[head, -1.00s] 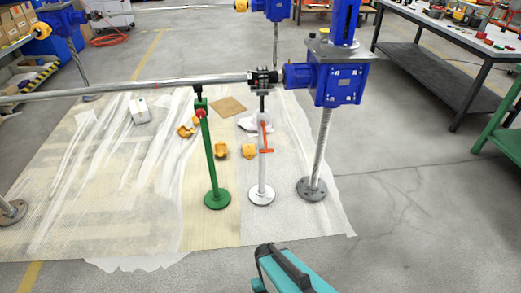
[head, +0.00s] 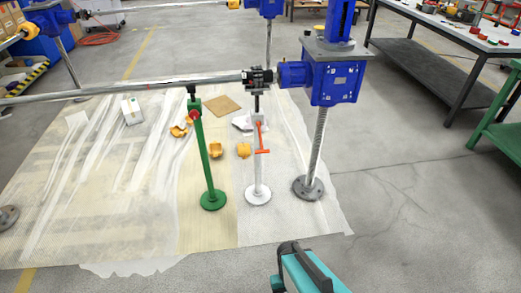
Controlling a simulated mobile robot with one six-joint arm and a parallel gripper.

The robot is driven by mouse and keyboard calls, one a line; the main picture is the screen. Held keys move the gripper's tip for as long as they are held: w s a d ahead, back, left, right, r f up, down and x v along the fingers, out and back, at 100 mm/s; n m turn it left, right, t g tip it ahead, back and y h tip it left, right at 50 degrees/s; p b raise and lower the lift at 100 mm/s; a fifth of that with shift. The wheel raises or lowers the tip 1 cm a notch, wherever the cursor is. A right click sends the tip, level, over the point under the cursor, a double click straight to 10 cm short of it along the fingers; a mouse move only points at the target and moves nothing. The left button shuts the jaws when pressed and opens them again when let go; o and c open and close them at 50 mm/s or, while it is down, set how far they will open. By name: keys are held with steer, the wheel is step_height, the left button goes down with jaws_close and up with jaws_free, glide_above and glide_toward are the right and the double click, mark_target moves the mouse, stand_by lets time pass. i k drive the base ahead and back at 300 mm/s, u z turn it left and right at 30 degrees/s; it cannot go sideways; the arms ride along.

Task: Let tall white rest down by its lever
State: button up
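The tall white rest (head: 258,172) stands upright on its round white base on the sheeted floor, in the middle of the head view. Its orange-red lever (head: 263,151) is on the front of the post, with a crosswise end low down. A dark stem rises from the post to just under the black coupling (head: 257,76) of the long shaft. I cannot tell whether the stem touches the coupling.
A green rest (head: 205,155) stands left of the white one under the shaft (head: 130,88). A blue screw jack (head: 335,80) stands right on its steel screw and flange. Yellow pieces (head: 243,151) and a brown square (head: 222,105) lie behind. Bare floor is open at front right.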

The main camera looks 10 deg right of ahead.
mark_target(258, 124)
steer(key=u, duration=0.05)
steer(key=i, duration=1)
steer(key=z, duration=0.05)
